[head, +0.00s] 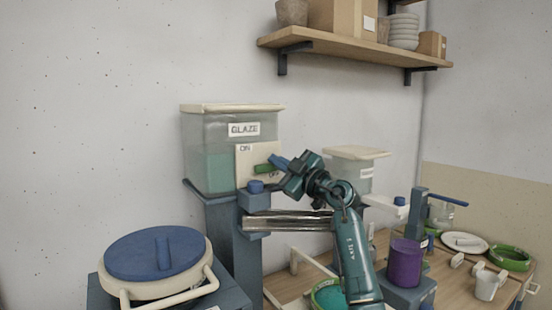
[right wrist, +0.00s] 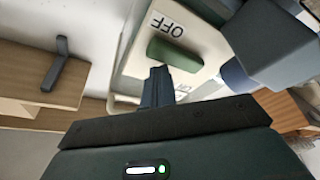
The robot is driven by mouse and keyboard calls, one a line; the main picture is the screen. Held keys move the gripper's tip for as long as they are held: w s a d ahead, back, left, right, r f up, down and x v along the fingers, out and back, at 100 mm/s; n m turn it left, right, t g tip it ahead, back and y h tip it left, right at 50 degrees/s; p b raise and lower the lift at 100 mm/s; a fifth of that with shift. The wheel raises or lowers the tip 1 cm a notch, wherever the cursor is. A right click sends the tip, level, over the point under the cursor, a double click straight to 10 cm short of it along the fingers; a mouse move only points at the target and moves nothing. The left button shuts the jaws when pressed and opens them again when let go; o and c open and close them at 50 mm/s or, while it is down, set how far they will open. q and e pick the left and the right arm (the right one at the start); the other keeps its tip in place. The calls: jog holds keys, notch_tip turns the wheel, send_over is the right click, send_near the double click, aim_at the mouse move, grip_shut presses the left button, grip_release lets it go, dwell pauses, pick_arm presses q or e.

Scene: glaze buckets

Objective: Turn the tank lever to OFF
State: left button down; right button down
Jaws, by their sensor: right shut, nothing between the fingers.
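The glaze tank (head: 210,140) is a clear, lidded container with teal liquid and a GLAZE label. A cream plate (head: 243,160) on its front reads ON at the top and OFF at the lower right. The green lever (head: 262,168) lies roughly level across this plate, between the two words. It also shows in the right wrist view (right wrist: 170,56), close below the OFF word. My right gripper (head: 274,161) is shut and empty, its fingertips (right wrist: 157,72) at the lever's side; I cannot tell if they touch. The lever's pivot is not clear. My left gripper is out of view.
A blue spout block (head: 256,187) sits below the plate. A bucket with a blue lid (head: 155,252) stands at the lower left. A second tank (head: 350,168), a purple cup (head: 405,262) and dishes stand on the right. A shelf (head: 340,46) hangs above.

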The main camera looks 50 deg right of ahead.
jog(key=shift+f, duration=0.25)
jog(key=r+b+v, duration=0.3)
jog(key=v, duration=0.9)
jog(key=shift+v, duration=0.75)
jog(key=shift+r, duration=0.2)
jog(key=shift+s, duration=0.15)
